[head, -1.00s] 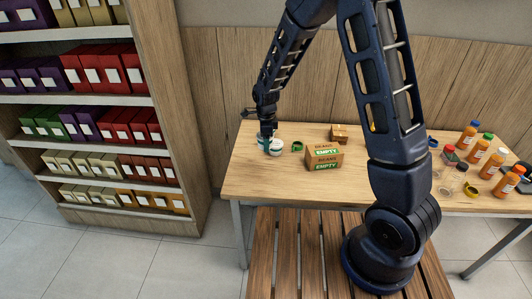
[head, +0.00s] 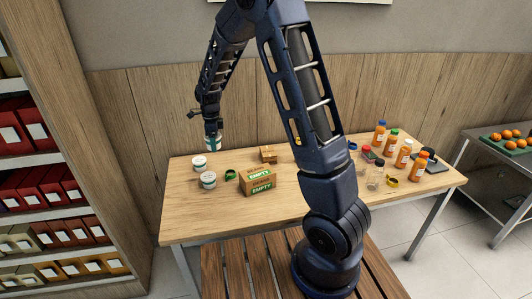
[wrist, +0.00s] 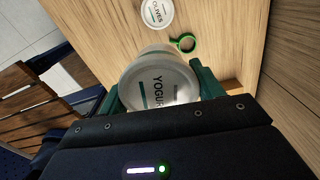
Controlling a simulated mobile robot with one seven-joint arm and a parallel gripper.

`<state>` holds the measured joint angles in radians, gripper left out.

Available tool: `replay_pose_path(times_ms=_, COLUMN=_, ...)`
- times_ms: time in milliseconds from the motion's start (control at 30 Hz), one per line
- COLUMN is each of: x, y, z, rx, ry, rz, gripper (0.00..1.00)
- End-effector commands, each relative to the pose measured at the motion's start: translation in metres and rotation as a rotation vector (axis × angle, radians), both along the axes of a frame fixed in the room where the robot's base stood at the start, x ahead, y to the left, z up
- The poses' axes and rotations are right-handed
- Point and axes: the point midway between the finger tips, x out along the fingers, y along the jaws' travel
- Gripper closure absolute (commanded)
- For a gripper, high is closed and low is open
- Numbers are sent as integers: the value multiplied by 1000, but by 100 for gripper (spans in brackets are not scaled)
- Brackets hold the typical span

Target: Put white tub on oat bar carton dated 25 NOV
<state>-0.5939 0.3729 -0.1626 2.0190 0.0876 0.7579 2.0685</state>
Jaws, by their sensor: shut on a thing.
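My gripper (head: 212,136) is raised above the back left of the table. It is shut on a white tub (head: 213,146), which hangs clear of the tabletop. In the wrist view the tub (wrist: 158,82) reads as yogurt and sits between the green fingers of my gripper (wrist: 160,90). Two other white tubs, a rear one (head: 199,163) and a front one (head: 208,181), stand on the table below. The wrist view shows one marked olives (wrist: 157,12). No carton is readable as oat bars or as dated 25 NOV.
The wooden table (head: 190,218) also holds a green ring (head: 231,175), a beans box marked empty (head: 262,181), a small brown box (head: 268,155) and several orange bottles (head: 404,154) at right. A shelf (head: 50,209) of cartons stands at left, their labels too small to read.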

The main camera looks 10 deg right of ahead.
Motion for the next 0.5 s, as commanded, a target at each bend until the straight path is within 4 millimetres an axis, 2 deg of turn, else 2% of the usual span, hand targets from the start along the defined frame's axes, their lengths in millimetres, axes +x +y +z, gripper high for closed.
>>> replay_pose_path(times_ms=33, x=17, y=-19, z=3, rx=0, ry=0, rz=-42, gripper=60)
replay_pose_path(times_ms=200, x=63, y=-77, z=12, rx=0, ry=-1, rz=-167, gripper=60)
replay_pose_path(times_ms=500, x=123, y=-191, z=29, rx=0, ry=-2, rz=-373, gripper=60)
